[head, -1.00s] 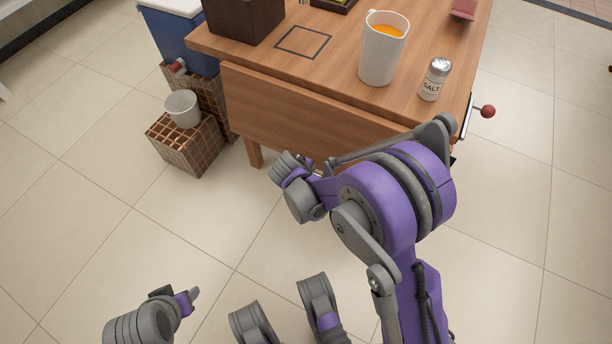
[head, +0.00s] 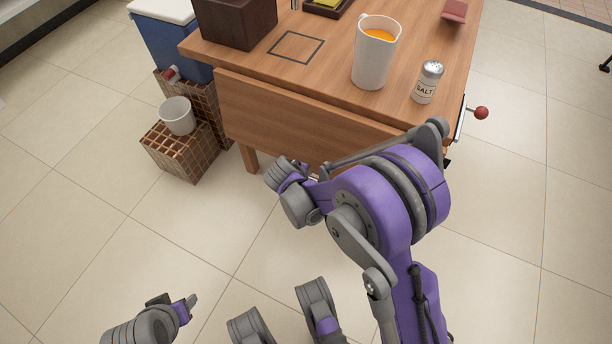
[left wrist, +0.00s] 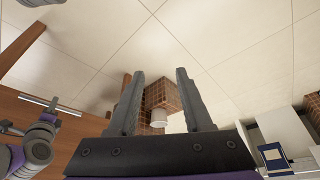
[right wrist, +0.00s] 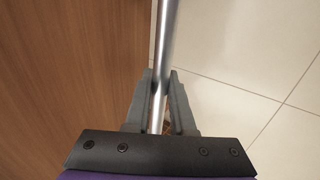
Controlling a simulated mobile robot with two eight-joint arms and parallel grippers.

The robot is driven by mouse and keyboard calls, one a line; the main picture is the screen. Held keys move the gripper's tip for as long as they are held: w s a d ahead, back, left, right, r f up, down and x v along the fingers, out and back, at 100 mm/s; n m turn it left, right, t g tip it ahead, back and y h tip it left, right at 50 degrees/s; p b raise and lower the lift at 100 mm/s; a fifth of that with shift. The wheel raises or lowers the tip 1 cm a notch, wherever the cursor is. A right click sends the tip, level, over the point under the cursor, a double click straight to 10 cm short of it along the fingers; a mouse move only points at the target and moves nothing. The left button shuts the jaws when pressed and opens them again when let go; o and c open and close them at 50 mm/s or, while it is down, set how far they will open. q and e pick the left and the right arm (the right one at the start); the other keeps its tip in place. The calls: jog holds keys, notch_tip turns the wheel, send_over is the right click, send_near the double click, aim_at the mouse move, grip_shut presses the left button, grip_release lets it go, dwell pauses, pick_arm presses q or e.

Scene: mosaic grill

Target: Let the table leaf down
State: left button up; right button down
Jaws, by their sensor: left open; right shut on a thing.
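The wooden table leaf (head: 290,110) is at the near side of the table (head: 325,75) in the head view. It slopes downward below the tabletop edge, and my right arm hides part of its lower edge. In the right wrist view, my right gripper (right wrist: 160,82) is shut on a metal bar (right wrist: 165,35) beside a wooden surface. In the head view the right fingers are hidden or hard to make out. My left gripper (head: 190,303) is open and empty, low over the floor, apart from the table. It also shows in the left wrist view (left wrist: 160,75).
On the tabletop stand a pitcher of orange liquid (head: 375,60), a salt shaker (head: 427,82) and a dark box (head: 235,20). A red-knobbed lever (head: 481,113) sticks out at right. A white cup (head: 177,115) on a brown tiled block (head: 180,155) stands left. Floor in front is clear.

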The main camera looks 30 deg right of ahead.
pick_arm(q)
jog(key=shift+c, duration=0.3)
jog(key=shift+c, duration=1.1)
jog(key=shift+w+d+r+m, duration=0.15)
jog(key=shift+w+d+m, duration=0.1)
jog(key=shift+w+m, duration=0.1)
jog(key=shift+c, duration=1.3)
jog(key=w+d+m, duration=0.1)
jog(key=w+m, duration=0.1)
jog(key=w+d+r+m+h, duration=0.1)
jog(key=w+d+m, duration=0.1)
jog(key=w+d+m+g+h, duration=0.1)
jog(key=w+d+m, duration=0.1)
jog(key=w+m, duration=0.1)
jog(key=shift+w+d+r, duration=0.1)
jog(key=shift+d+r, duration=0.1)
jog(key=shift+r, duration=0.1)
grip_shut()
jog(key=w+d+f+m+g+h, duration=0.2)
jog(key=w+d+m+h, duration=0.1)
jog(key=w+d+m, duration=0.55)
jog(key=w+d+f+m+g+h, duration=0.1)
jog(key=w+d+f+m+h, duration=0.15)
jog(key=w+d+m, duration=0.6)
jog(key=d+f+m, duration=0.2)
jog(key=d+f, duration=0.6)
jog(key=d, duration=0.2)
jog(key=shift+w+d+g, duration=0.25)
jog(key=shift+w+g, duration=0.05)
jog(key=shift+w, duration=0.1)
